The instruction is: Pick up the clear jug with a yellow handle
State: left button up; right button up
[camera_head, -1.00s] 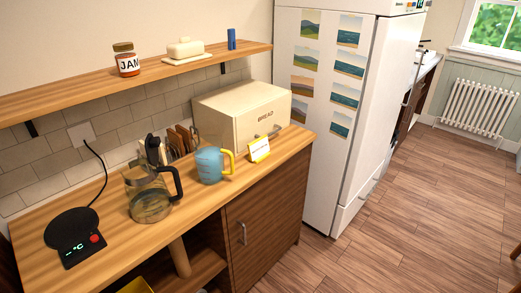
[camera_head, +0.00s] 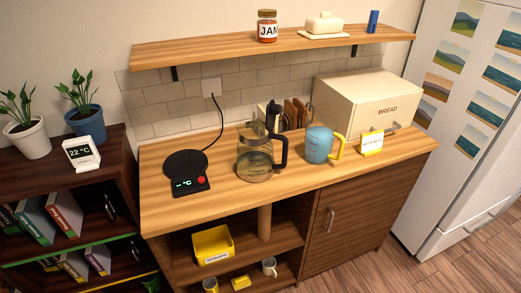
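A jug with a yellow handle (camera_head: 319,145) stands upright on the wooden counter (camera_head: 390,148); its body looks light blue rather than plainly clear. Its handle points right, towards a small yellow-and-white note sign (camera_head: 371,143). To its left stands a clear glass kettle (camera_head: 255,158) with a black handle and lid, the handle close to the jug. Neither of my grippers shows in the head view.
A black kettle base (camera_head: 186,172) with a display is at left on the counter. The bread box (camera_head: 366,104) and a rack of boards (camera_head: 292,112) stand behind. A shelf (camera_head: 230,45) with a jam jar (camera_head: 267,26) hangs above. A dark bookcase (camera_head: 110,160) adjoins at left. The front counter edge is clear.

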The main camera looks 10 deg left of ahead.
aim_at(322, 143)
jog(key=i+j+z, duration=0.1)
jog(key=j, duration=3.05)
jog(key=i+z, duration=0.05)
